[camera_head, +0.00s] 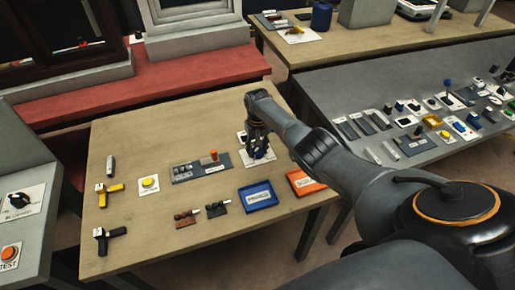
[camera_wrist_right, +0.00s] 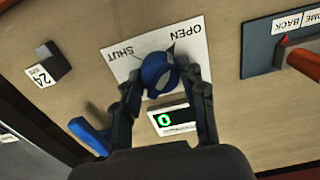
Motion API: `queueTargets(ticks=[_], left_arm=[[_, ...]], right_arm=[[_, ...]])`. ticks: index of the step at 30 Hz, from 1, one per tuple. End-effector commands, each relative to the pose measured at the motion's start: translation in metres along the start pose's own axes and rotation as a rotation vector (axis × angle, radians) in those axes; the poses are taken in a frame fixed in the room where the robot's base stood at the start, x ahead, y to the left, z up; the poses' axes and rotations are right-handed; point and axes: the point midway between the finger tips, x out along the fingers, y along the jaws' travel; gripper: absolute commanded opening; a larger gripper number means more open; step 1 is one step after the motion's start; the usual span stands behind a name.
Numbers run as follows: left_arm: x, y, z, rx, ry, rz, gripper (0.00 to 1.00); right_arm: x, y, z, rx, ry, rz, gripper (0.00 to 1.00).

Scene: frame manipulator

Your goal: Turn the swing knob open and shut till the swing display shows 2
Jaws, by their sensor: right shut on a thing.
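The swing knob (camera_wrist_right: 158,72) is blue and sits on a white plate (camera_wrist_right: 118,62) marked OPEN and SHUT, which look upside down in the right wrist view. A dark wedge shows by OPEN; I cannot tell if it is the knob's pointer. My right gripper (camera_wrist_right: 160,85) is shut on the knob, one finger on each side. The small display (camera_wrist_right: 172,118) beside the plate reads a green 0. In the head view my right gripper (camera_head: 258,150) reaches down to the wooden table and hides most of the knob. My left gripper is not in view.
On the wooden table (camera_head: 130,140) stand a grey panel with an orange knob (camera_head: 213,155), a blue tray (camera_head: 257,205), an orange tray (camera_head: 304,181) and a yellow button (camera_head: 149,183). A blue handle (camera_wrist_right: 90,135) lies near my gripper in the wrist view.

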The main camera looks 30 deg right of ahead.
Motion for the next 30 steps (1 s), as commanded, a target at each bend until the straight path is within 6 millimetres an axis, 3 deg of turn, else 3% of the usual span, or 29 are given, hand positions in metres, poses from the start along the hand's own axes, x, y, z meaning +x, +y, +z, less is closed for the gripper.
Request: queueTargets(ticks=[4, 5, 8, 20, 25, 30], left_arm=[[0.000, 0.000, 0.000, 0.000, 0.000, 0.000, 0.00], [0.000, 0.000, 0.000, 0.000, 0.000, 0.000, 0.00], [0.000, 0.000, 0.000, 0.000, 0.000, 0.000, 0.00], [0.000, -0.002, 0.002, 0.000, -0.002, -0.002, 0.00], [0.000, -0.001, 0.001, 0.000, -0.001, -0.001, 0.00], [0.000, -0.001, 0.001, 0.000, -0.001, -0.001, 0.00]], right_arm=[[-0.001, 0.000, -0.001, 0.002, 0.003, -0.001, 0.10], [-0.001, 0.000, -0.001, 0.002, 0.003, -0.001, 0.47], [-0.001, 0.000, -0.001, 0.001, 0.003, -0.001, 0.64], [-0.005, 0.000, -0.001, 0.000, 0.001, -0.001, 0.64], [-0.024, 0.000, -0.001, -0.002, 0.004, 0.000, 0.64], [-0.063, 0.000, -0.002, -0.002, 0.006, -0.001, 0.64]])
